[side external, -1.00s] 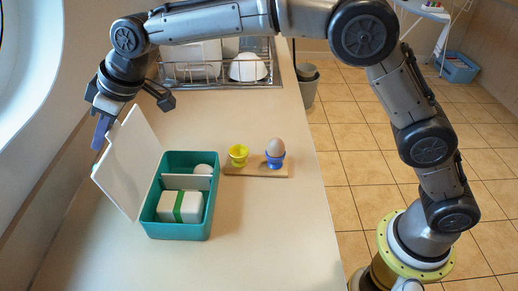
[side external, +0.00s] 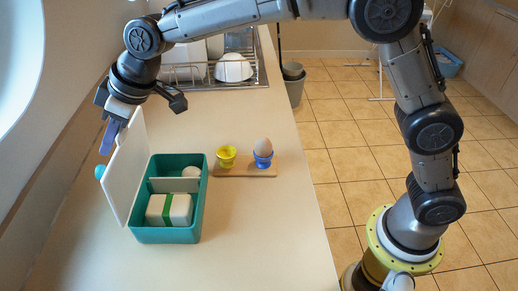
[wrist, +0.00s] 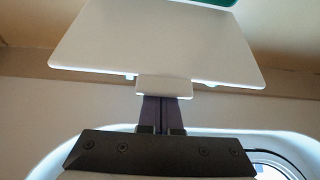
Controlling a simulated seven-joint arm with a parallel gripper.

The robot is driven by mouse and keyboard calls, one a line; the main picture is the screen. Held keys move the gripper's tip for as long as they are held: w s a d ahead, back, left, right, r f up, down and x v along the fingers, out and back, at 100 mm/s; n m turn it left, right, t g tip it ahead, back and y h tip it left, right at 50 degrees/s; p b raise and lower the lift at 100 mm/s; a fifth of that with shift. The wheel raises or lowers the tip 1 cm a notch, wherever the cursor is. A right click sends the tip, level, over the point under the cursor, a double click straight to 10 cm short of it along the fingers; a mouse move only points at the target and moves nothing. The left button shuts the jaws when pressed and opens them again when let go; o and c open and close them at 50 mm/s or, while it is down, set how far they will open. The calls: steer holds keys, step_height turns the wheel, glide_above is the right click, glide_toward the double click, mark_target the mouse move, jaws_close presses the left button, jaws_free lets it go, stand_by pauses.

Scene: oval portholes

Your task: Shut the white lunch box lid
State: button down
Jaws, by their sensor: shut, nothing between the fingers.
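The teal lunch box (side external: 168,235) stands on the counter with its white lid (side external: 124,170) raised along its left side, nearly upright and leaning slightly left. A white divider (side external: 174,184) splits the box. A white block with a green band (side external: 168,210) lies in the near compartment and a round white item (side external: 191,172) in the far one. My gripper (side external: 108,140) is shut and empty at the lid's outer side, near its upper far edge. In the wrist view the lid (wrist: 155,45) fills the upper middle, and my closed fingers (wrist: 162,99) meet or overlap its small tab (wrist: 163,88).
A dish rack (side external: 200,73) is at the back. A small teal piece (side external: 100,172) shows left of the lid. The near counter is clear.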

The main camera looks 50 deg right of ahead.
steer(key=shift+s+d, duration=0.95)
stand_by(0.3)
steer(key=shift+r, duration=3.05)
